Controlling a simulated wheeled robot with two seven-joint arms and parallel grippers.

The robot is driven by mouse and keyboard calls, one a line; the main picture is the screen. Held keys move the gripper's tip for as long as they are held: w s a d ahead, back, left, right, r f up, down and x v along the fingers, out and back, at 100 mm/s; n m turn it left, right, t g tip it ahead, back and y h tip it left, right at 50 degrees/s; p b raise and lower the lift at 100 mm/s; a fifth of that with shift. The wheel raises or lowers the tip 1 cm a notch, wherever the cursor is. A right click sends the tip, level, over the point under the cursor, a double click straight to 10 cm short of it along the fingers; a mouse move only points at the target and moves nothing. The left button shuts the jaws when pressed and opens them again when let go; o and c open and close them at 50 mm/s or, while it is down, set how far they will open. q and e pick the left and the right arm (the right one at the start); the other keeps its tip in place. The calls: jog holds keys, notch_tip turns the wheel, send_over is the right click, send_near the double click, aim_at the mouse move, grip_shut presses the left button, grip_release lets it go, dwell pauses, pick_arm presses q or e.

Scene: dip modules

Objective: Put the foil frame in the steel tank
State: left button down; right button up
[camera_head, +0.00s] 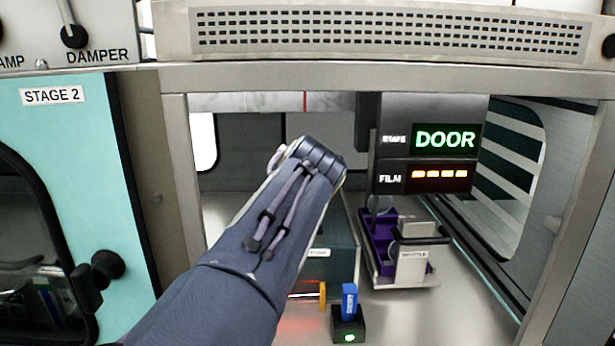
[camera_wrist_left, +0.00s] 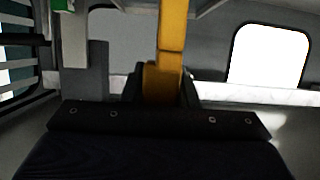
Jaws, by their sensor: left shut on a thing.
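My left arm reaches through the opening into the chamber, and its wrist hides the gripper in the head view. In the left wrist view my left gripper (camera_wrist_left: 166,88) is shut on a yellow upright bar, which looks like the foil frame (camera_wrist_left: 171,42); its far end runs out of the picture. I cannot tell the steel tank for certain. A dark grey-green box (camera_head: 336,263) with a small white label stands beyond the arm, partly hidden by it. My right gripper is in neither view.
A blue piece (camera_head: 349,300) stands in a black holder (camera_head: 347,327). The chamber floor right of the holder is clear.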

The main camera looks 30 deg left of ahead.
pick_arm(q)
jog(key=shift+f, duration=0.55)
jog(key=shift+f+b, duration=0.65)
jog(key=shift+b, duration=0.1)
jog(key=c, duration=1.1)
grip_release()
jog(key=shift+r, duration=0.15)
